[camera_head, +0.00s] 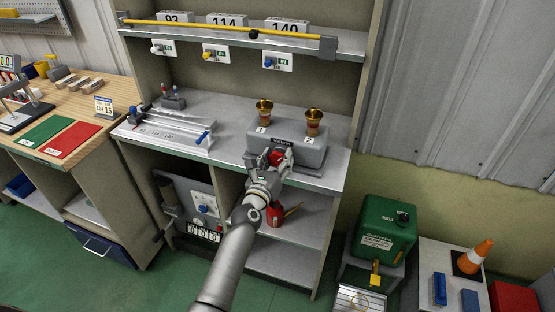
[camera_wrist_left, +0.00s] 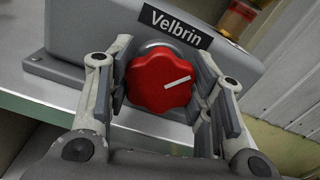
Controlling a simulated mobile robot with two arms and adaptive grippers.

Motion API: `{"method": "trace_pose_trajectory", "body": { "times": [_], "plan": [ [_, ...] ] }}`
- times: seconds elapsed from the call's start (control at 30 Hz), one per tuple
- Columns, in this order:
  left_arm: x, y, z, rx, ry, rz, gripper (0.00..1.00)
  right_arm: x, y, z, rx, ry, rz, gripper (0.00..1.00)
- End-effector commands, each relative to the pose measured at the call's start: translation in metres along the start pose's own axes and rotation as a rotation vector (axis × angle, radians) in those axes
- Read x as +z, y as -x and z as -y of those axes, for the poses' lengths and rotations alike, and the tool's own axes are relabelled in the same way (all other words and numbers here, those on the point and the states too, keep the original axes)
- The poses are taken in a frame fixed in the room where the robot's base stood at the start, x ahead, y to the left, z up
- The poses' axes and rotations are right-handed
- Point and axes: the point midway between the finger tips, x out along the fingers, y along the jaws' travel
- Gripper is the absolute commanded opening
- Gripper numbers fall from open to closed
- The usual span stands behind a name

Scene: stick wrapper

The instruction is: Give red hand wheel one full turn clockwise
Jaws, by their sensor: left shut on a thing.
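The red hand wheel (camera_wrist_left: 158,82) is on the front of a grey box labelled "Velbrin" (camera_wrist_left: 175,24). A white mark on the wheel's face points to the right and slightly up. My left gripper (camera_wrist_left: 165,95) is around the wheel, one finger on each side, and is shut on it. In the head view the wheel (camera_head: 277,157) shows partly behind my left gripper (camera_head: 270,165). The grey box (camera_head: 312,150) stands on the metal shelf, with two brass cups (camera_head: 264,107) on top. My right gripper is not in view.
A clear-covered tray device (camera_head: 165,128) is left of the box on the same shelf (camera_head: 225,130). A red oil can (camera_head: 275,215) stands on the lower shelf. A green tank (camera_head: 385,228) and an orange cone (camera_head: 475,257) are at the right.

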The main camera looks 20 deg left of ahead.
Motion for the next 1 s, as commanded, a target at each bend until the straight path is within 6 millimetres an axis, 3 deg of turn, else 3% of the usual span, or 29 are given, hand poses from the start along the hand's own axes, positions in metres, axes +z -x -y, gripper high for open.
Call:
{"method": "trace_pose_trajectory", "body": {
  "times": [0.27,1.0],
  "plan": [
    [0.0002,0.0000,0.0004,0.001,-0.183,0.001,0.24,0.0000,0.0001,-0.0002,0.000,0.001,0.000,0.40],
    [0.0001,-0.0001,0.0021,0.001,-0.886,0.002,0.24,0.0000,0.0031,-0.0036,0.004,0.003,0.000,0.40]
  ]
}}
